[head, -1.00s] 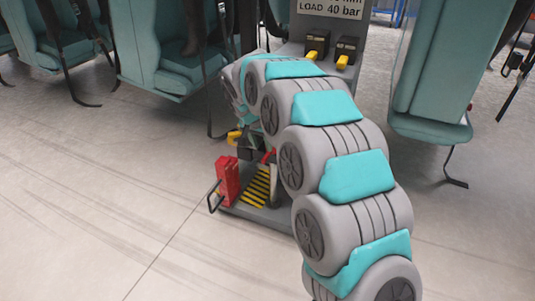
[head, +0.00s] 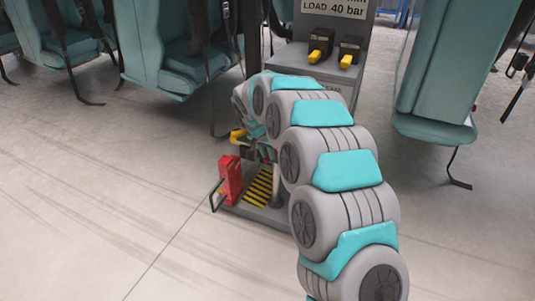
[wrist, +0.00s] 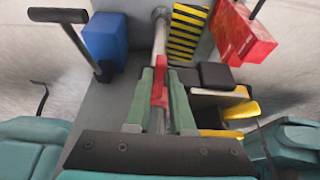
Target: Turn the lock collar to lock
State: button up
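In the wrist view a red part (wrist: 159,94) shows on a grey upright post (wrist: 160,38); it may be the lock collar or its handle, I cannot tell which. The two green fingers of my gripper (wrist: 163,90) stand close on either side of this red part. I cannot tell whether they press on it or only straddle it. In the head view my arm hides most of the post and the gripper.
A red box (head: 230,179) stands at the left of the grey base, beside a yellow-black striped plate (head: 257,188). Yellow levers (head: 315,56) are on the panel behind. The wrist view shows a blue block (wrist: 105,40) and a black-handled lever (wrist: 58,15). Open floor lies at the left.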

grip_shut()
dwell(1.0)
